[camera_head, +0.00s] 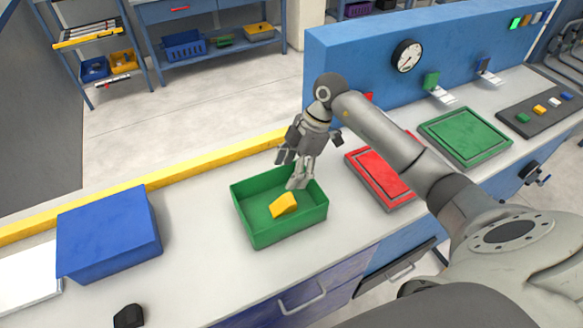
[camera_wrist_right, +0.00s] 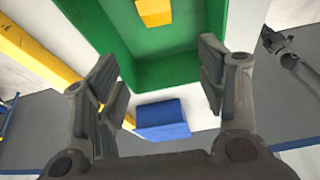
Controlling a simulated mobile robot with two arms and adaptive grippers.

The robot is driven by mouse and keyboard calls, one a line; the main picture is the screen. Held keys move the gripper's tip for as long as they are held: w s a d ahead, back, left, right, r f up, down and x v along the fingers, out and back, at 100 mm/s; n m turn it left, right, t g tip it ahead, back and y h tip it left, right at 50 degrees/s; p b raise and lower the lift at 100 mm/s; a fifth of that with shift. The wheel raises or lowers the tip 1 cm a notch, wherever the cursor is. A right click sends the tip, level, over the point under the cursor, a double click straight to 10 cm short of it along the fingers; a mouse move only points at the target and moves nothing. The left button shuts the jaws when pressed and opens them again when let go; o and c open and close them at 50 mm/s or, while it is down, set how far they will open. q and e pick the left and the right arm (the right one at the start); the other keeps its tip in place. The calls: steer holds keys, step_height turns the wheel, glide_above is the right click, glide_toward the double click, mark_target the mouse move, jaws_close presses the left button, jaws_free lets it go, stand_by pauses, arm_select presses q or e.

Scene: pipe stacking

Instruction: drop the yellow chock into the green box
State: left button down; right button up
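The yellow chock (camera_head: 283,205) is inside the green box (camera_head: 250,232), apart from the gripper. It also shows in the wrist view (camera_wrist_right: 156,12) against the box's green inside. My right gripper (camera_head: 298,180) is above the back right part of the box, pointing down. In the wrist view its two fingers (camera_wrist_right: 160,68) stand wide apart with nothing between them. A dark piece (camera_head: 128,316) at the bottom left of the head view looks like the tip of my left gripper; its fingers cannot be made out.
A blue box (camera_head: 105,235) stands left of the green box on the white worktop. A red tray (camera_head: 378,178) and a green tray (camera_head: 465,137) lie to the right. A blue panel with a clock (camera_head: 407,56) rises behind them. A yellow strip (camera_head: 180,171) edges the worktop's back.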

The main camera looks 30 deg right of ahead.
steer(key=v, duration=1.2)
steer(key=shift+f, duration=0.1)
